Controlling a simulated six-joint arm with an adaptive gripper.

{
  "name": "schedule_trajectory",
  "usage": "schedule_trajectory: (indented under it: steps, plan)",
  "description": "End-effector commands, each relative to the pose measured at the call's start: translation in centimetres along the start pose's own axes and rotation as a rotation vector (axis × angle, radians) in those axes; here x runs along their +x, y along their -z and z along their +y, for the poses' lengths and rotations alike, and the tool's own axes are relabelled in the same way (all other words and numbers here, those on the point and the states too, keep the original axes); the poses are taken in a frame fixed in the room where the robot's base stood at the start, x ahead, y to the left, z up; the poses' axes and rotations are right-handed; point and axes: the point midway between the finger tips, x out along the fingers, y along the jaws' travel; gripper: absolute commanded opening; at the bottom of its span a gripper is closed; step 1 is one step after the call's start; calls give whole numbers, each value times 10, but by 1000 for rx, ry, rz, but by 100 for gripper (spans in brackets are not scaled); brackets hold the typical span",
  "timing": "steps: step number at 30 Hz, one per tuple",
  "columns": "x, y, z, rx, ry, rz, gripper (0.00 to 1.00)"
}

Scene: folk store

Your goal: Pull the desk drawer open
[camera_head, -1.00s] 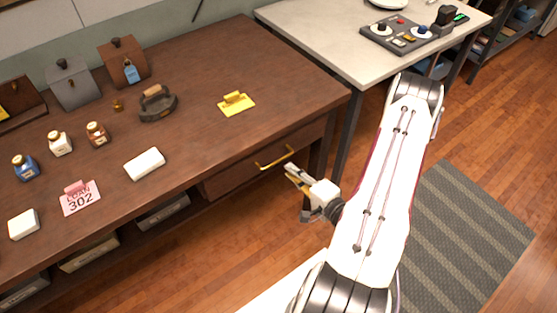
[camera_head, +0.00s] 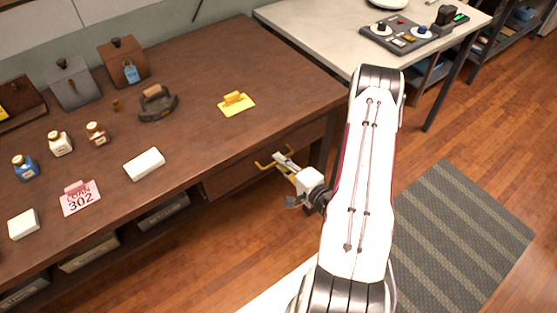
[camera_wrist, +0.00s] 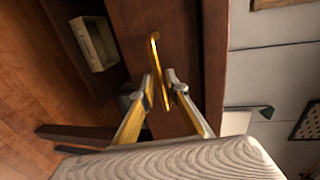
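The wooden desk drawer (camera_head: 230,178) is under the right end of the desk top, its front flush with the desk. Its brass bar handle (camera_head: 261,165) also shows upright in the wrist view (camera_wrist: 155,52). My gripper (camera_head: 281,157) is at the handle's right part and partly hides it. In the wrist view my gripper (camera_wrist: 161,84) has its two fingers apart, one on each side of the bar. The bar runs between the fingertips with a narrow gap; contact cannot be told.
The dark desk (camera_head: 200,120) carries a yellow holder (camera_head: 236,103), a white block (camera_head: 144,164), a dark stamp-like tool (camera_head: 158,104) and small bottles. Boxes sit on the shelf below. A pale table (camera_head: 340,45) stands to the right. Floor before the drawer is free.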

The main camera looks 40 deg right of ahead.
Motion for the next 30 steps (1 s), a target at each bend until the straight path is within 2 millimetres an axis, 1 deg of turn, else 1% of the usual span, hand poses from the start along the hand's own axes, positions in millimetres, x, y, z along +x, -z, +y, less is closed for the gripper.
schedule_trajectory:
  steps: [1, 6, 18, 20, 30]
  plan:
    - [4, 0, 0, -1, 0, -1, 14]
    - [12, 0, 0, 0, 0, 0, 14]
    - [15, 0, 0, 1, 0, 1, 14]
    - [15, 0, 0, 1, 0, 1, 0]
    - [13, 0, 0, 2, 0, 1, 0]
